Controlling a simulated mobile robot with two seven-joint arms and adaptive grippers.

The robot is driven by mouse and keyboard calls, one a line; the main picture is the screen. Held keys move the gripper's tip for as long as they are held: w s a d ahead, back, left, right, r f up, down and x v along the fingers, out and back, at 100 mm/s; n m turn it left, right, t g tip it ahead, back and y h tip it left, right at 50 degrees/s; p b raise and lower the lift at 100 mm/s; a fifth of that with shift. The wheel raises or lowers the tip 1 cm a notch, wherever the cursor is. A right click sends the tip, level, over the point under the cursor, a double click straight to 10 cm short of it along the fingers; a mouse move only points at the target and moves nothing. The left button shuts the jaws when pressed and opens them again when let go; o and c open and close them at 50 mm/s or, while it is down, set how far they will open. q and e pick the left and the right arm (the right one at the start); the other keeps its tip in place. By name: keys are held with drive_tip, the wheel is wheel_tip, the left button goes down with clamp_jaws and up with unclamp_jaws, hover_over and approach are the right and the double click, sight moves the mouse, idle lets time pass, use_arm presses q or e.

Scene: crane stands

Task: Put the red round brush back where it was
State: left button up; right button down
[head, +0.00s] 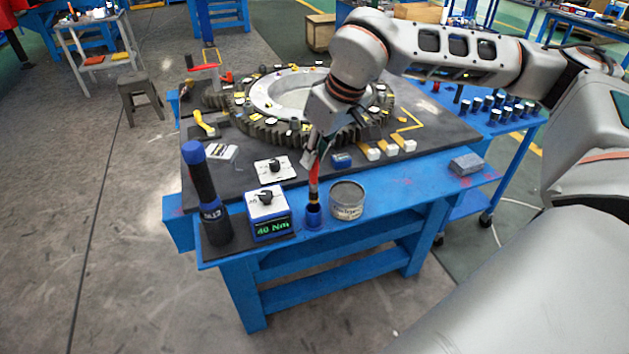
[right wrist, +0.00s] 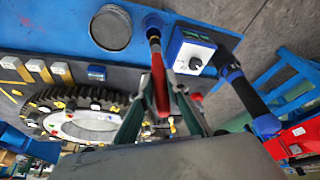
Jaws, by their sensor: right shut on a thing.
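The red round brush (head: 313,182) is upright in my right gripper (head: 313,160), its dark lower end pointing down. In the right wrist view the red handle (right wrist: 159,82) lies between the two fingers of the right gripper (right wrist: 158,92), which is shut on it. The brush's lower end is at the mouth of a small blue cup (head: 313,217) on the front edge of the blue workbench. The cup also shows in the right wrist view (right wrist: 153,21). I cannot tell how far the end reaches into it. My left gripper is not in view.
A round metal tin (head: 347,201) stands close right of the cup. A blue box reading 40 Nm (head: 268,216) stands close left, with a tall black and blue tool (head: 207,200) beyond it. A large gear ring (head: 285,95) lies behind on the dark mat.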

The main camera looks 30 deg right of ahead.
sight(315, 182)
drive_tip(key=shift+f, duration=3.5)
drive_tip(key=shift+f, duration=0.15)
drive_tip(key=c, duration=2)
unclamp_jaws()
drive_tip(key=shift+o, duration=0.2)
drive_tip(key=shift+r, duration=0.3)
drive_tip(key=v, duration=1.1)
drive_tip(key=shift+s+r, duration=0.15)
drive_tip(key=shift+r, duration=0.2)
